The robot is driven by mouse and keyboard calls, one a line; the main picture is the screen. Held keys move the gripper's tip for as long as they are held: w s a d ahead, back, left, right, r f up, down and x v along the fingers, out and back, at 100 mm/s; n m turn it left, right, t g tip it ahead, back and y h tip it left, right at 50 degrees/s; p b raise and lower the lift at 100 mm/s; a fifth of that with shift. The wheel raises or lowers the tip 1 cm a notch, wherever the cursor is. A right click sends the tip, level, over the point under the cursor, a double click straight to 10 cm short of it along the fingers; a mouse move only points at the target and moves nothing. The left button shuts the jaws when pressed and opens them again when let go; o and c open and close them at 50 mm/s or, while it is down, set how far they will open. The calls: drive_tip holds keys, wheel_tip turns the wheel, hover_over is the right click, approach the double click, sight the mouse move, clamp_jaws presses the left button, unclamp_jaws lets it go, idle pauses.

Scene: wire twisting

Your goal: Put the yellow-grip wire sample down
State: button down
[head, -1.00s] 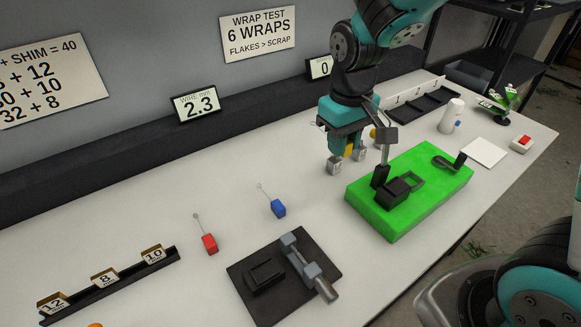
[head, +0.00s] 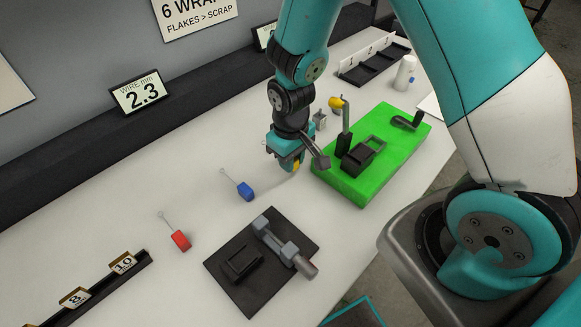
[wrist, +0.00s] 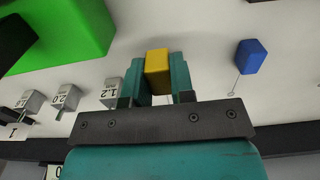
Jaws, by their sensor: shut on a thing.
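The yellow-grip wire sample shows as a yellow block (wrist: 157,65) between the two teal fingers of my gripper (wrist: 160,85) in the wrist view. My gripper is shut on the grip. My gripper is over the white table (head: 215,250), between the blue-grip sample (head: 245,190) and the green block (head: 375,172). Whether the yellow grip touches the table is hard to tell.
A red-grip sample (head: 180,240) lies further left. A black plate with a clamp-like tool (head: 240,290) lies in front. Grey labelled blocks (wrist: 65,97) stand left of my gripper in the wrist view. White table is clear around the blue grip (wrist: 251,57).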

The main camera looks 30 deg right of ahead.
sight(291, 177)
drive_tip(key=shift+f, duration=1.95)
drive_tip(key=shift+f, duration=0.15)
drive_tip(key=c, duration=1)
unclamp_jaws()
